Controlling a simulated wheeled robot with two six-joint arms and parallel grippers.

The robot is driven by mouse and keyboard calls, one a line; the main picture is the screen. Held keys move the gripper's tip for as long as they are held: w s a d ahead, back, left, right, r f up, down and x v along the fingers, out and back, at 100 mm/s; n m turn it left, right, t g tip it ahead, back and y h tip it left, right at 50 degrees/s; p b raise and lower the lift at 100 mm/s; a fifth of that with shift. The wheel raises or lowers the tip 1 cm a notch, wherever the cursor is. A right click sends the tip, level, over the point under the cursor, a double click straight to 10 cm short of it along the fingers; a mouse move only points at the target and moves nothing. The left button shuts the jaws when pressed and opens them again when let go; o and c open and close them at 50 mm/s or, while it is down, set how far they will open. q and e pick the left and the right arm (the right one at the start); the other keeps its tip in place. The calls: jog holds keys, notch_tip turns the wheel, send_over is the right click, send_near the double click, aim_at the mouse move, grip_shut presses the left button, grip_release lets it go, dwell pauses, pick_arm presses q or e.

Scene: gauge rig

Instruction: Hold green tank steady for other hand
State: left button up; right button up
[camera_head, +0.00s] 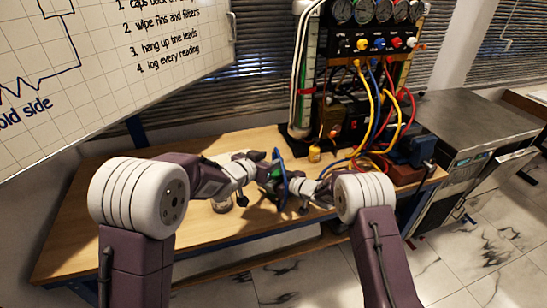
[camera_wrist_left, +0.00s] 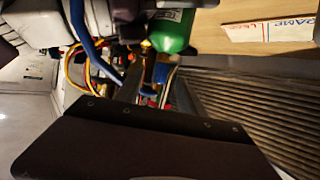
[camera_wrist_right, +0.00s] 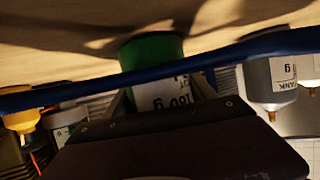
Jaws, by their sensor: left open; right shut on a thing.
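The green tank (camera_head: 276,173) shows as a small patch of green between my two grippers, above the wooden bench. In the right wrist view the green tank (camera_wrist_right: 152,52) has a white label marked in grams, and my right gripper (camera_wrist_right: 160,98) is shut on it. In the left wrist view the tank (camera_wrist_left: 172,32) is near the top, beyond the fingers. My left gripper (camera_head: 262,167) is open beside the tank; whether it touches the tank I cannot tell. A blue hose (camera_wrist_right: 75,91) crosses in front of the tank in the right wrist view.
The gauge rig (camera_head: 365,75) with its coloured hoses stands at the back right. A yellow tank (camera_head: 314,154) stands before it. A clear container (camera_head: 222,204) sits under my left arm. A silver tank (camera_wrist_right: 270,80) shows in the right wrist view. The bench's left part is clear.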

aim_at(274, 157)
pick_arm(q)
jog(key=x, duration=0.5)
jog(key=shift+r, duration=0.1)
jog(key=shift+s, duration=0.1)
jog(key=c, duration=1)
grip_shut()
